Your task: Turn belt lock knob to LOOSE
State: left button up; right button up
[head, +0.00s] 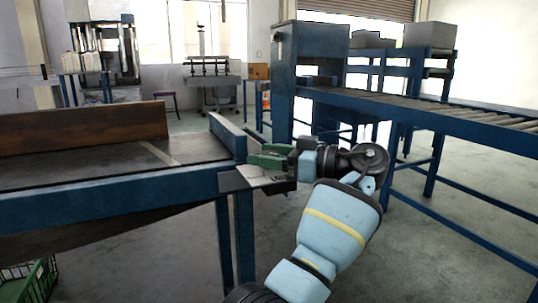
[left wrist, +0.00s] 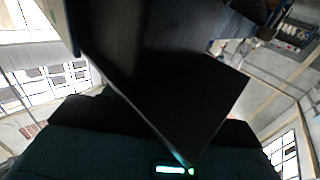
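The belt conveyor (head: 110,193) with a dark belt and blue frame stands at the left in the head view. My left gripper (head: 266,163), with green and dark parts, is at its right end corner, beside a grey plate (head: 262,180). I cannot make out the belt lock knob or its LOOSE mark; the gripper may cover it. In the left wrist view a dark angular block (left wrist: 180,85) fills the middle, close to the camera, with a small lit green strip (left wrist: 172,170) below it. Whether the fingers are open or touching anything is not clear. My right gripper is not in view.
A brown board (head: 80,128) stands along the belt's far side. A blue roller conveyor (head: 430,115) with a tall blue housing (head: 310,60) is at the right. A green crate (head: 30,280) is at the lower left. Grey floor lies open between the conveyors.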

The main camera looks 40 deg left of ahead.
pick_arm(q)
jog(key=shift+w+d, duration=0.1)
jog(key=shift+w+d, duration=0.1)
jog(key=shift+d, duration=0.15)
jog(key=v, duration=0.5)
jog(key=shift+w+d+p, duration=0.1)
jog(key=shift+d+p, duration=0.15)
jog(key=shift+p, duration=0.1)
jog(key=shift+w+d, duration=0.25)
jog(key=shift+d, duration=0.45)
